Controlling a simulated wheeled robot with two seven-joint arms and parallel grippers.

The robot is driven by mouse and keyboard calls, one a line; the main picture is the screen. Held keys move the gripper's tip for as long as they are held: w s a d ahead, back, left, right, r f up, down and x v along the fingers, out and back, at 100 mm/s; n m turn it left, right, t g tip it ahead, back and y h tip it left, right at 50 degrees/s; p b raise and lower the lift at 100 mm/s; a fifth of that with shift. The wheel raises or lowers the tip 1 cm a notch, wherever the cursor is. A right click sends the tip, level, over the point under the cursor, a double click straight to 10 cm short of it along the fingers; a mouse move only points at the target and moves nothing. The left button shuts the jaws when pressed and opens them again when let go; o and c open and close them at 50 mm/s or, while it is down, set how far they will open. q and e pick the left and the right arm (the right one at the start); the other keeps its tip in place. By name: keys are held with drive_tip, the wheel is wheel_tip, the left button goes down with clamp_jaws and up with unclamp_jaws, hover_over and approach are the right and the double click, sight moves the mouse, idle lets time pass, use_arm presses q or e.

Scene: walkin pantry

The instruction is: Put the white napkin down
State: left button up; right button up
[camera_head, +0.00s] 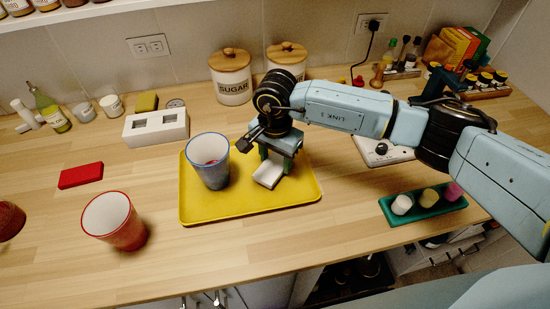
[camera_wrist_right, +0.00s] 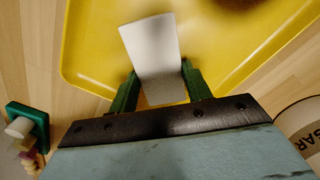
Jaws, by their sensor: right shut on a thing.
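The white napkin (camera_head: 269,175) is a small, flat, pale piece at the lower end of my right gripper (camera_head: 276,158), over the right half of the yellow tray (camera_head: 240,205). In the right wrist view the napkin (camera_wrist_right: 153,48) stands out between the two green fingers of my right gripper (camera_wrist_right: 160,82), which is shut on it. The tray's yellow surface (camera_wrist_right: 95,45) lies behind it. I cannot tell whether the napkin's lower edge touches the tray. My left gripper is not in view.
A blue-rimmed cup (camera_head: 209,165) stands on the tray, left of the napkin. A red-rimmed cup (camera_head: 113,220) stands left of the tray. A white two-slot block (camera_head: 156,128) and the sugar jar (camera_head: 231,80) stand behind. A green dish (camera_head: 424,203) lies to the right.

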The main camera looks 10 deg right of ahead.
drive_tip(key=shift+f, duration=0.35)
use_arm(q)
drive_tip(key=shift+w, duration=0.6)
use_arm(e)
drive_tip(key=shift+w, duration=0.1)
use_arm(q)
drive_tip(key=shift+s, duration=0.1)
use_arm(e)
drive_tip(key=shift+f, duration=0.2)
drive_tip(key=o, duration=0.9)
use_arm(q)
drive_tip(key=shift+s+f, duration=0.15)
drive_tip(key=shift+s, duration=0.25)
use_arm(e)
drive_tip(key=shift+r, duration=0.15)
